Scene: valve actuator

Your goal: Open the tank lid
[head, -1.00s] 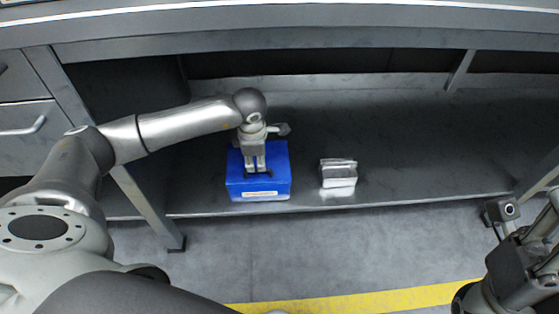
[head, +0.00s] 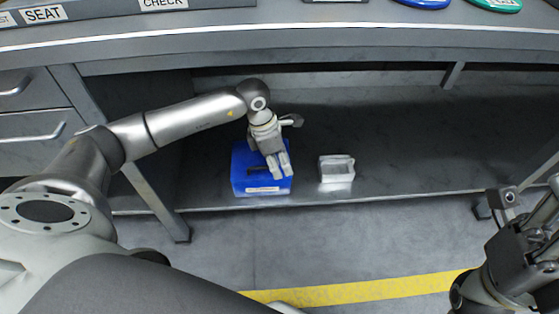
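A blue box (head: 240,176) with a white label on its front and a dark handle on top stands on the lower shelf under the bench. My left gripper (head: 281,176) is over the right part of the blue box, tilted, with its two fingers pointing down and a narrow gap between them. Nothing shows between the fingers, and they partly cover the box top. I cannot tell whether they touch it. My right arm shows at the lower right edge; its fingers cannot be made out. No part clearly marked as a tank lid shows.
A small pale metal box (head: 337,178) stands right of the blue box on the shelf (head: 420,150). Drawers (head: 35,120) and a bench leg (head: 158,203) are at the left. The bench top (head: 280,40) overhangs above. The shelf's right part is clear.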

